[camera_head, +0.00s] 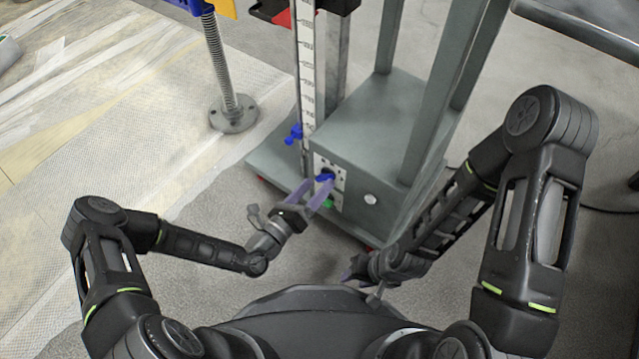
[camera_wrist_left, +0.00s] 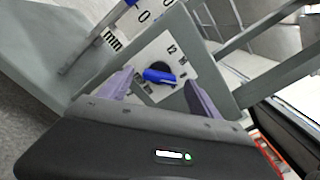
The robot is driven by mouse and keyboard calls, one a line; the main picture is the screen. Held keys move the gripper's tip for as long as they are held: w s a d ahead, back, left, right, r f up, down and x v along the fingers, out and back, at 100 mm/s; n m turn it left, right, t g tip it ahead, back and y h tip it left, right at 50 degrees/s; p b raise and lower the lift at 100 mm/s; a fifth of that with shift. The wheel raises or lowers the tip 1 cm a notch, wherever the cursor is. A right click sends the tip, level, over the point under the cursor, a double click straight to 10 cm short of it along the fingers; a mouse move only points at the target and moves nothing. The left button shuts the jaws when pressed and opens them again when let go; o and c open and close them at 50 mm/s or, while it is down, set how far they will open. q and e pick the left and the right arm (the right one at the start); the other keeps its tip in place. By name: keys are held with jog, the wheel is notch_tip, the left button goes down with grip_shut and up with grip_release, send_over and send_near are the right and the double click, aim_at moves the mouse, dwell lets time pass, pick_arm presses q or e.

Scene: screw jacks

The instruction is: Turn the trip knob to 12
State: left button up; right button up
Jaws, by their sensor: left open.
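The trip knob (camera_wrist_left: 158,76) is a blue handle on a dark round base. It sits on a white dial plate (camera_wrist_left: 182,65) with a 12 printed near the top. In the head view the knob (camera_head: 325,178) is on the front of the grey-green machine base. My left gripper (camera_head: 308,192) has its purple fingers pointed at the dial. In the left wrist view the left gripper (camera_wrist_left: 158,92) is open, with its fingers apart on either side of the knob; I cannot tell whether they touch it. My right gripper (camera_head: 350,270) is low, away from the knob, its jaws unclear.
A vertical mm scale (camera_head: 307,80) with a blue clamp (camera_head: 294,133) stands left of the dial. A green button (camera_head: 328,203) is below the knob. A screw jack post (camera_head: 232,118) stands on the floor at left. Grey floor is clear between the arms.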

pick_arm(q)
jog(key=shift+x, duration=1.1)
jog(key=shift+c, duration=0.2)
jog(key=c, duration=1.3)
